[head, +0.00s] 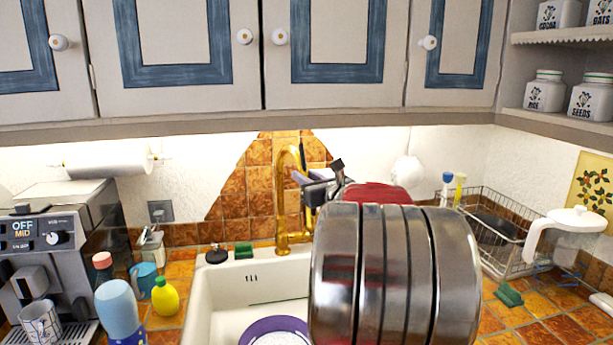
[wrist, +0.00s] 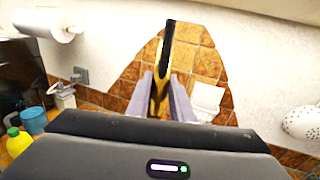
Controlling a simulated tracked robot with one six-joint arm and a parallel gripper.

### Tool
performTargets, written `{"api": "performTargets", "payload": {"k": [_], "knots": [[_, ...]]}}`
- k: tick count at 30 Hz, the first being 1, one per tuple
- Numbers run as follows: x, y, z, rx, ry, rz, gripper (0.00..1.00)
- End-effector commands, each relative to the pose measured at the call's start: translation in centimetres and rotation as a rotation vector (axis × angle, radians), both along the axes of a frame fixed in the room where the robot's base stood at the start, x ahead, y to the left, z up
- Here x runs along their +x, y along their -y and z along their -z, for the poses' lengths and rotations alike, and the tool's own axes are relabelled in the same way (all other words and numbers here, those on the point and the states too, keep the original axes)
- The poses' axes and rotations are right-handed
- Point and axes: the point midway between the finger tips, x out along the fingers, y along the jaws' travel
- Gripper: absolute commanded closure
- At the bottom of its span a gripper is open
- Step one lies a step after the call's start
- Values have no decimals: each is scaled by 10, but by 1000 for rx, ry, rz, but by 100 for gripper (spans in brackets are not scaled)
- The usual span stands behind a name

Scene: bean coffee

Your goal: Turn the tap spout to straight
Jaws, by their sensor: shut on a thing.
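The gold tap (head: 281,205) stands at the back of the white sink in the head view. Its tall arched spout bends over to the right and comes down at my gripper (head: 312,182). In the wrist view, the two grey fingers of my gripper (wrist: 166,98) are closed around the gold spout (wrist: 157,98), one on each side. The spout's upper part looks dark in that view. My own arm hides the right part of the sink, and the spout's lower end is hard to make out.
The white sink (head: 217,290) holds a purple-rimmed bowl (head: 252,328). A green sponge (head: 243,250) and a black stopper (head: 216,255) lie on its back ledge. Bottles and a coffee machine (head: 55,240) stand left. A wire dish rack (head: 490,225) stands right. Cupboards (head: 190,50) hang above.

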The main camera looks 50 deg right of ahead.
Motion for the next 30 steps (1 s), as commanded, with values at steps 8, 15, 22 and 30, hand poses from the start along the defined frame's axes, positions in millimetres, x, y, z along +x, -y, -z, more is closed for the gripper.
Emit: {"api": "performTargets", "payload": {"k": [8, 15, 22, 30], "knots": [[16, -31, 1, 42, 21, 4, 100], [22, -39, 1, 58, 33, 8, 100], [23, -39, 1, 58, 35, 10, 100], [22, -38, 0, 58, 35, 11, 72]]}}
